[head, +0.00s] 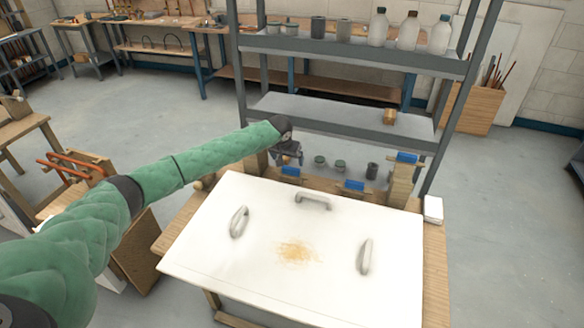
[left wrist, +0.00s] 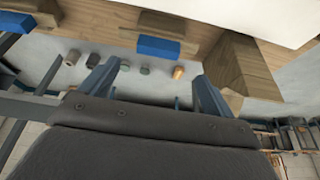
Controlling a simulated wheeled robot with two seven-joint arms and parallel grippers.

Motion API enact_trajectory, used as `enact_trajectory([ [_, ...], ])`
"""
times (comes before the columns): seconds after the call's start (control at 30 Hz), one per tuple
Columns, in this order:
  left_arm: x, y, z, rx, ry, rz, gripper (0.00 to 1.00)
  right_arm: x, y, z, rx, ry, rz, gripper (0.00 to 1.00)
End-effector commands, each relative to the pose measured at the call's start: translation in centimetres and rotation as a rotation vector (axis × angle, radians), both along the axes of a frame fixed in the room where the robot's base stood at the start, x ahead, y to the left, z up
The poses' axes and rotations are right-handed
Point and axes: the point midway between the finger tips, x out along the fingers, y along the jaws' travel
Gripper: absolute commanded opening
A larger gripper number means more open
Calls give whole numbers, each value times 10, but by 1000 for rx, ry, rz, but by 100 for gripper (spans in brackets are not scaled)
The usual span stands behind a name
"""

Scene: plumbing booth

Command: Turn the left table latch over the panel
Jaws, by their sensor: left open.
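The white panel (head: 330,225) with three grey handles lies on the wooden table. The left table latch (head: 291,171), with a blue part on wood, sits at the table's back edge, behind the panel. In the left wrist view that latch's blue part (left wrist: 158,47) shows beyond the fingers, with the panel (left wrist: 235,12) at the top. My right gripper is not in view.
A second blue latch (head: 354,185) is farther right on the back edge. A wooden post (head: 402,185) with a blue piece stands at the back right corner; a wooden block (left wrist: 240,70) is beside the left latch. The grey shelf (head: 345,122) stands behind.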

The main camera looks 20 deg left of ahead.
Motion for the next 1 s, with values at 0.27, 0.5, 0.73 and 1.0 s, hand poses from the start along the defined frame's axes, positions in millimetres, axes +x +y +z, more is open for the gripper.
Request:
enact_trajectory([
  [0.27,7,-1,-14,-11,1,28,89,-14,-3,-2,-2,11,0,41],
  [0.5,20,-2,-46,-10,0,26,89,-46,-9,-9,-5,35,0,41],
  [0.73,29,-2,-67,-11,-1,26,89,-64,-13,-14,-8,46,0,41],
  [1.0,30,-2,-72,-10,-1,25,89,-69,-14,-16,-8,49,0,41],
])
